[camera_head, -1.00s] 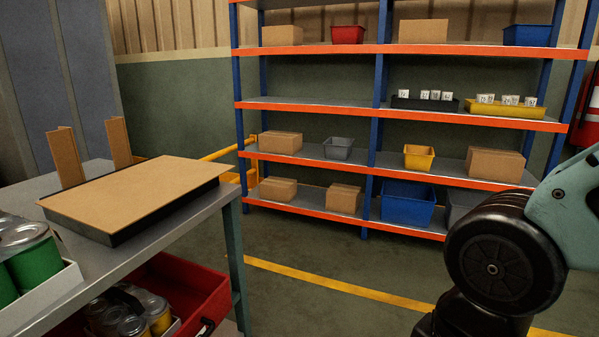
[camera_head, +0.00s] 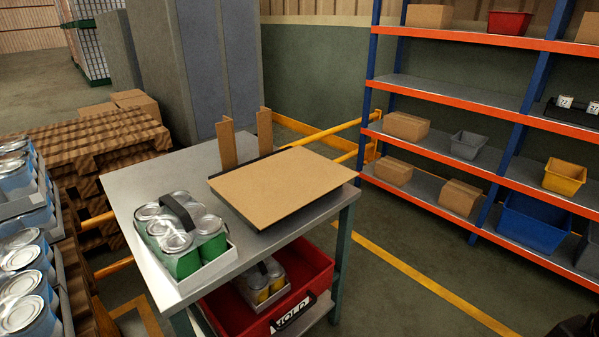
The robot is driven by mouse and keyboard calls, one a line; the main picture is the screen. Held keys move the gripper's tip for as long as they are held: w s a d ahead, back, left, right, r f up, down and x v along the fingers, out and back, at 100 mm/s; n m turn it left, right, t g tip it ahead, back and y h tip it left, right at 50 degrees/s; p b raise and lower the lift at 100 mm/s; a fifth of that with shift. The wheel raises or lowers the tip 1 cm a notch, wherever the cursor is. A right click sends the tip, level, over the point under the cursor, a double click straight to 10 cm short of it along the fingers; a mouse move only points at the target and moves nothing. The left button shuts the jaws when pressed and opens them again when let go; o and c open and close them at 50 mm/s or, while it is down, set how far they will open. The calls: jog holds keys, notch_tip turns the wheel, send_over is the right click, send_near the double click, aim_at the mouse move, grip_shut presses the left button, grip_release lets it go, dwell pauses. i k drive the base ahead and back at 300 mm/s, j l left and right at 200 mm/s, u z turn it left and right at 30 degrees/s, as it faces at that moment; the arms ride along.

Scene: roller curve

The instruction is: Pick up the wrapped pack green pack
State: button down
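The wrapped green pack (camera_head: 181,236) stands upright near the front left corner of the grey cart top (camera_head: 128,181). It is several green cans with silver lids under clear wrap, with a dark carrying strap (camera_head: 179,211) arching over the top. The cans sit in a shallow white tray (camera_head: 190,277). My gripper is not in view; only a dark piece of what may be my arm shows at the bottom right edge.
A cardboard sheet on a dark tray (camera_head: 282,182) lies right of the pack. Below, a red bin (camera_head: 318,277) holds a yellow can pack (camera_head: 261,283). Blue cans (camera_head: 22,290) stand at left. Shelving (camera_head: 452,154) is at right, with open floor (camera_head: 385,290) before it.

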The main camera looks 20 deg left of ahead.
aim_at(188, 243)
jog(key=u, duration=1.75)
jog(key=i+j+z, duration=0.1)
jog(key=i+z, duration=0.2)
jog(key=i+j+z, duration=0.2)
jog(key=z, duration=0.15)
